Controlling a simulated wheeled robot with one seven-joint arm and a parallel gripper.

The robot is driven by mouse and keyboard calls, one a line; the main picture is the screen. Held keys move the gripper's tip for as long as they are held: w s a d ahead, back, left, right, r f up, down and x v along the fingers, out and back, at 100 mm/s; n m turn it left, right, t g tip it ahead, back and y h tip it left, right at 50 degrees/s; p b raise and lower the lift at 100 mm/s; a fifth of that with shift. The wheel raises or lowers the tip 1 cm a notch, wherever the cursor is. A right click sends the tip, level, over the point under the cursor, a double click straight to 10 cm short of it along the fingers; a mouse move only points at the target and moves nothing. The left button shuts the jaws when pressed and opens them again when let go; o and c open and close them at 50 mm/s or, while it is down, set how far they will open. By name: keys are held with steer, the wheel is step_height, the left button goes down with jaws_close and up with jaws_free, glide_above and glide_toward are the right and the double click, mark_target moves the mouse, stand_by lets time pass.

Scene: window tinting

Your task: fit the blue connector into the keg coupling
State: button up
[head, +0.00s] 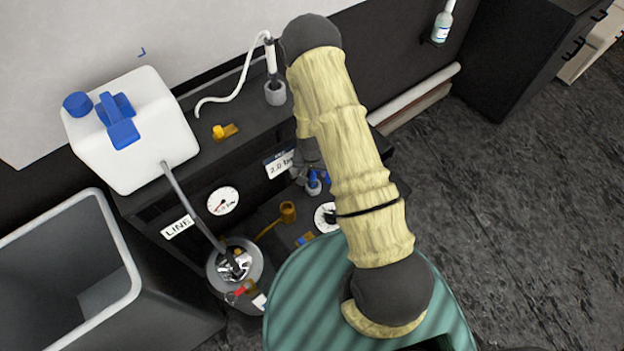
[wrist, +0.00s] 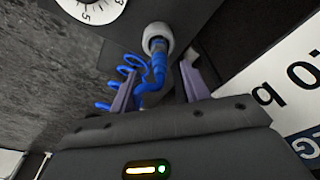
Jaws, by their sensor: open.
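The blue connector (wrist: 157,66) stands with its end at a round light-grey socket (wrist: 158,36) in the wrist view; I cannot tell how deep it sits. A blue coiled hose (wrist: 130,68) hangs from it. My gripper (wrist: 156,76) is open, with one finger on each side of the connector, and I see no clear contact. In the head view the blue connector (head: 314,178) shows small beside my arm, partly hidden. A silver metal fitting (head: 234,264), which looks like the keg coupling, sits on top of the round grey keg at the lower left.
A white jug (head: 130,130) with blue caps stands on the dark bench at left. A grey bin (head: 130,255) is at lower left. Pressure gauges (head: 222,201), a LINE tag (head: 178,227) and a brass fitting (head: 288,210) are near the keg. Open floor lies at right.

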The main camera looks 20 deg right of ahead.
steer(key=shift+w+f, duration=0.1)
steer(key=shift+f, duration=0.7)
jaws_close()
